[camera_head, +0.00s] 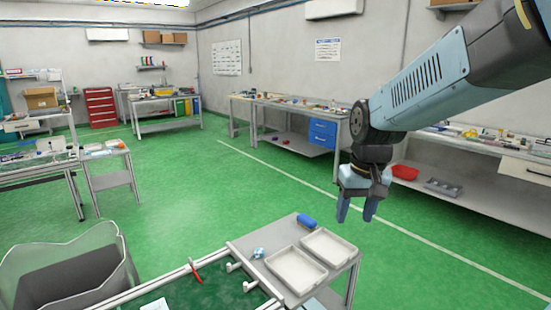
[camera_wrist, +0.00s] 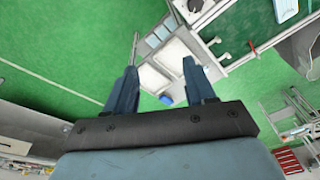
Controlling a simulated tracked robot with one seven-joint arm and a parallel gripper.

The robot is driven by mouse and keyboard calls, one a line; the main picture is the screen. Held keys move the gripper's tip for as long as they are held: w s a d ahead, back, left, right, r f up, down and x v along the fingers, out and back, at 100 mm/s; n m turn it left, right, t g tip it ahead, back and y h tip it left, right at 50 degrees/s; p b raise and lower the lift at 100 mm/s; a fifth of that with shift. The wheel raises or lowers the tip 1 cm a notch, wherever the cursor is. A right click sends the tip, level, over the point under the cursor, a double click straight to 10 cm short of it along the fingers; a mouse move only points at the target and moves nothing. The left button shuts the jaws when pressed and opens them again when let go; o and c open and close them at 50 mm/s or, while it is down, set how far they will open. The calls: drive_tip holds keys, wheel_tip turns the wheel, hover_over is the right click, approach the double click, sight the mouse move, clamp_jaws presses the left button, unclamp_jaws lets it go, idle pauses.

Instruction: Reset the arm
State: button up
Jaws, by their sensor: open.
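My gripper (camera_head: 357,209) hangs at the end of my blue-grey arm on the right of the head view, fingers pointing down. It is open and empty, held in the air above and behind the small grey side table (camera_head: 247,244). In the wrist view my two fingers (camera_wrist: 165,85) are spread apart with nothing between them but the table far below. Two white trays, one on the left (camera_head: 296,270) and one on the right (camera_head: 327,248), lie on that table. A blue object (camera_head: 306,220) lies at its back edge, and a small light-blue item (camera_head: 258,253) lies near its left side.
A green-topped workstation with white rails (camera_head: 150,290) and a red-handled tool (camera_head: 195,270) is at the front. A clear-sided bin (camera_head: 65,265) stands at left. Benches line the right wall, with a red bin (camera_head: 405,172) on a lower shelf. The green floor beyond is free.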

drive_tip(key=s+d+r+m+t, duration=0.1)
drive_tip(key=s+d+r+t, duration=0.2)
drive_tip(key=s+d+r, duration=0.3)
drive_tip(key=shift+s+r+t+h, duration=0.2)
drive_tip(key=shift+s+t+h, duration=0.15)
drive_tip(key=shift+s, duration=2.15)
drive_tip(key=shift+c, duration=1)
